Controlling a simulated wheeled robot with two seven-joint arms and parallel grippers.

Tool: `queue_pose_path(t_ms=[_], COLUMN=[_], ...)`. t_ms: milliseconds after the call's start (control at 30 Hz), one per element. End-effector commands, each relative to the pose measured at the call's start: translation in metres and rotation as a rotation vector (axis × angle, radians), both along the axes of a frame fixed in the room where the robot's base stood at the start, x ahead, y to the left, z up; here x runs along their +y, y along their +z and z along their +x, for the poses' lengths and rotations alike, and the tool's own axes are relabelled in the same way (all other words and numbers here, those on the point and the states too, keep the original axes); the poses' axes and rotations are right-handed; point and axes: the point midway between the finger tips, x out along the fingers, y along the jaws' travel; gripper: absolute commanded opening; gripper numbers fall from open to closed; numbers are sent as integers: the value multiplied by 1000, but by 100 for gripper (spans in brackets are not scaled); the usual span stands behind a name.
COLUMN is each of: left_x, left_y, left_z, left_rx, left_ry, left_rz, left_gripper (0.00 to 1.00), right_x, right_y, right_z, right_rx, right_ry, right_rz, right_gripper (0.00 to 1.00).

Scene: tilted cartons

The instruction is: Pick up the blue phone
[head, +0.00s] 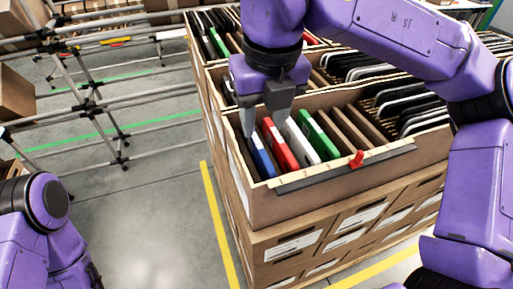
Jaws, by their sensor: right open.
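The blue phone (262,161) stands on edge, tilted, at the left end of the front row in the near carton (283,206). A red phone (284,153), a white phone (304,146) and a green phone (322,140) lean to its right. My right gripper (266,126) comes down from above with its fingers apart. Its left finger is close to the blue phone's upper end, and its right finger hangs above the red and white phones. I cannot tell whether either finger touches a phone. My left arm shows at the lower left, but its gripper is out of view.
Brown dividers (349,130) and several black-and-white items (411,103) fill the carton's right part. More filled cartons stand behind. A metal pipe rack (92,104) is at the left, with clear floor between.

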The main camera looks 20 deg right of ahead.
Motion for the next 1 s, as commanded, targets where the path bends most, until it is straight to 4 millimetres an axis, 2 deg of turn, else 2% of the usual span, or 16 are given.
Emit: queue_pose_path(t_ms=[167, 300, 400, 500, 667, 700, 833, 1000], left_x=[0, 0, 0, 0, 0, 0, 0, 0], left_y=[4, 15, 16, 16, 15, 15, 15, 15], left_z=[0, 0, 0, 0, 0, 0, 0, 0], left_rx=[0, -1, -1, -1, 0, 0, 0, 0], left_ry=[0, 0, 0, 0, 0, 0, 0, 0], left_rz=[0, 1, 1, 1, 0, 0, 0, 0], left_gripper=[43, 43, 43, 43, 43, 43, 43, 43], right_x=[1, 2, 1, 1, 1, 1, 1, 1], right_y=[-21, -44, -61, -69, -69, -69, -69, -69], right_z=[5, 9, 12, 13, 13, 13, 13, 13], right_rx=[3, 6, 4, 0, -1, -1, -1, -1], right_ry=[0, 1, -2, -3, -4, -4, -4, -4], right_rz=[0, 0, 0, 1, 2, 2, 2, 2], right_gripper=[46, 46, 46, 46, 46, 42, 0, 0])
